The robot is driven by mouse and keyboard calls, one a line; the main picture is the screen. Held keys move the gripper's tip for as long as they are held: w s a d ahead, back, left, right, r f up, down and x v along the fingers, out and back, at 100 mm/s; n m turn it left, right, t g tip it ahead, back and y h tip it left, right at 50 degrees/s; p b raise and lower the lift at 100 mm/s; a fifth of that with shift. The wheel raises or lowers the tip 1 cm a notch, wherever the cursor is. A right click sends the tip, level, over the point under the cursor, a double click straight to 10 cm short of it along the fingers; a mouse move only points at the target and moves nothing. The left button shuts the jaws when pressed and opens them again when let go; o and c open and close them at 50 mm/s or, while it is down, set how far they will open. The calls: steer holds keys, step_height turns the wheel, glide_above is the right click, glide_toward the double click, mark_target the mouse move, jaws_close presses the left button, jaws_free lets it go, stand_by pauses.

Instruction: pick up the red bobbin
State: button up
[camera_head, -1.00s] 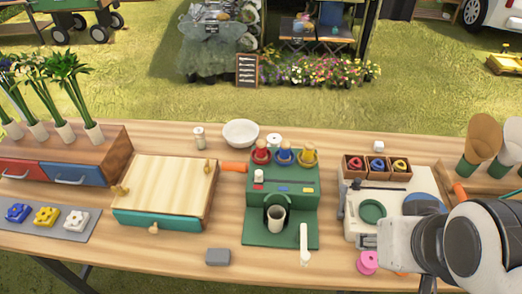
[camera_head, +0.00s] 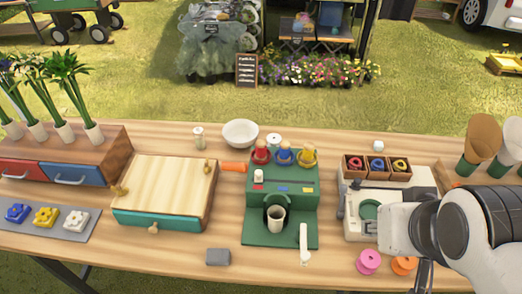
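A red bobbin (camera_head: 355,163) sits in the left compartment of a small brown wooden box (camera_head: 376,176) at the right rear of the table. A blue bobbin (camera_head: 377,163) sits in the middle compartment and a yellow one (camera_head: 399,165) in the right one. My gripper (camera_head: 425,276) is at the lower right, in front of the box and well apart from the red bobbin. Only a dark part of it shows below my white arm, and its fingertips are not clear.
A pale machine with a green ring (camera_head: 369,209) stands before the box, partly behind my arm. Pink (camera_head: 368,262) and orange (camera_head: 404,265) spools lie near the front edge. A green stand (camera_head: 280,224) with colored pegs is to the left.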

steer(key=w+f+n+t, duration=0.2)
steer(key=w+n+t, duration=0.2)
steer(key=w, duration=1.9)
steer(key=n+y, duration=0.5)
steer(key=y, duration=0.5)
glide_toward(264, 144)
steer(key=shift+x, duration=1)
steer(key=shift+w+a+r, duration=0.1)
steer(key=shift+r, duration=0.1)
steer(key=shift+x, duration=1.25)
steer(key=shift+f, duration=0.15)
steer(key=shift+g, duration=0.3)
steer(key=shift+x, duration=2.55)
